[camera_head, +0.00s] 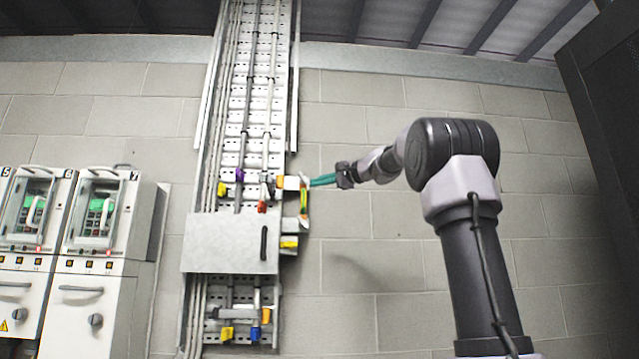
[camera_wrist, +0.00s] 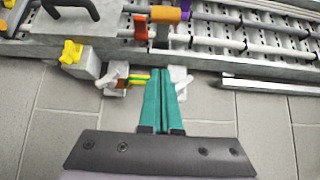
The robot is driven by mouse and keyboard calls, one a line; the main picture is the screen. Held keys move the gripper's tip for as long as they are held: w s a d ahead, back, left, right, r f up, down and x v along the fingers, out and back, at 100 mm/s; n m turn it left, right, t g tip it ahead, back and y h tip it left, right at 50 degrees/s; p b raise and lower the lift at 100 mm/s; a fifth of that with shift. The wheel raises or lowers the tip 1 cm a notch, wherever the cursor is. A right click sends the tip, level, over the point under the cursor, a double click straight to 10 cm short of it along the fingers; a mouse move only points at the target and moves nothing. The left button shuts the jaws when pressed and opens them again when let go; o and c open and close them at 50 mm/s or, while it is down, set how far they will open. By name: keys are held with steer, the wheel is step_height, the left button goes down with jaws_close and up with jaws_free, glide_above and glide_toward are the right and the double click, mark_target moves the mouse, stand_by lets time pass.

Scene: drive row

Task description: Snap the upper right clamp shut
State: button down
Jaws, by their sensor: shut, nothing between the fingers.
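The upper right clamp (camera_head: 303,183) is a small pale piece on the right edge of the cable ladder, at the top of a short green-yellow cable (camera_head: 304,200). In the wrist view the clamp (camera_wrist: 181,80) is a white piece just right of my fingertips, partly hidden by them. I cannot tell whether its latch is open or closed. My gripper (camera_head: 311,182) comes from the right with its teal fingers together and empty. The tips, also in the wrist view (camera_wrist: 164,84), are at the clamp; contact is unclear. The lower right clamp (camera_wrist: 117,80) is grey-white with a red part.
The cable ladder (camera_head: 240,100) runs up the block wall. A yellow knob (camera_wrist: 71,52) stands nearby. Switchgear cabinets (camera_head: 100,225) are on the left. The wall right of the ladder is bare.

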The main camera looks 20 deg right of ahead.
steer(key=w+a, duration=0.3)
steer(key=a, duration=0.4)
steer(key=shift+w+a, duration=0.25)
steer(key=shift+s+a, duration=0.1)
